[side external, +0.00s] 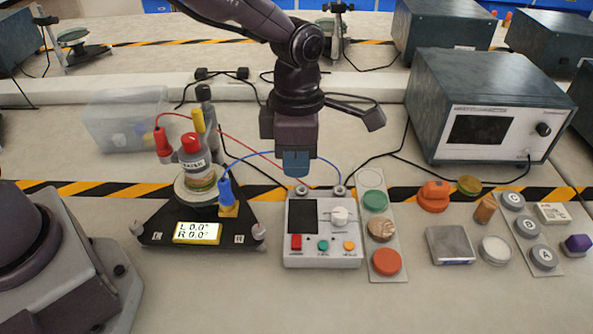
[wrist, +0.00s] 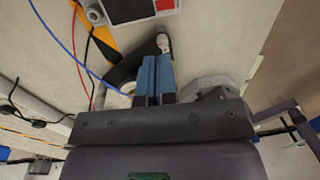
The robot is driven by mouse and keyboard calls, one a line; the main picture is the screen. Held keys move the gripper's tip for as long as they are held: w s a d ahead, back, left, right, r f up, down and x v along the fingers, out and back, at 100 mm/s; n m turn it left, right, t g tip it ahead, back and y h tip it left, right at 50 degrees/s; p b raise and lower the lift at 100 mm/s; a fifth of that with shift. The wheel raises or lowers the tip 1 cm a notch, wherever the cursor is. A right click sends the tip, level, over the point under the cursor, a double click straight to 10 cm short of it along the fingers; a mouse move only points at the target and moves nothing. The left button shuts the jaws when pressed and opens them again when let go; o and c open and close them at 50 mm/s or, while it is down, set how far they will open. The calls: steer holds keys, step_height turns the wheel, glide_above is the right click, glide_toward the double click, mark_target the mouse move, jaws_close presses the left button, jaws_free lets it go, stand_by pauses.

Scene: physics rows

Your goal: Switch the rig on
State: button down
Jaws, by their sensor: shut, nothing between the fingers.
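A white control box (side external: 322,230) lies on the bench with a dark screen, a white knob (side external: 339,215), a red switch (side external: 296,242), a green button (side external: 323,245) and an orange button (side external: 349,246). To its left stands a rig on a black triangular base (side external: 160,234), with a lit display (side external: 198,232) reading L 0.0 and R 0.0. Red, yellow and blue plugs sit on the rig. My gripper (side external: 297,172) has blue fingers, held together and empty, pointing down above the back edge of the control box. The shut fingers also show in the wrist view (wrist: 156,72).
A large instrument case (side external: 490,105) stands at the back right. A strip with coloured discs (side external: 384,262) lies right of the box, with several small loose pieces beyond. Red and blue leads (side external: 240,158) cross near my gripper. The front bench is clear.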

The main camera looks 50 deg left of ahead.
mark_target(296, 246)
steer(key=shift+s+d, duration=0.5)
steer(key=shift+d, duration=0.05)
steer(key=shift+f, duration=0.15)
steer(key=f, duration=0.9)
steer(key=s+d+f, duration=0.1)
steer(key=f, duration=0.3)
steer(key=shift+s+d+f, duration=0.1)
steer(key=shift+f, duration=0.25)
steer(key=shift+s+f, duration=0.1)
steer(key=shift+f, duration=0.15)
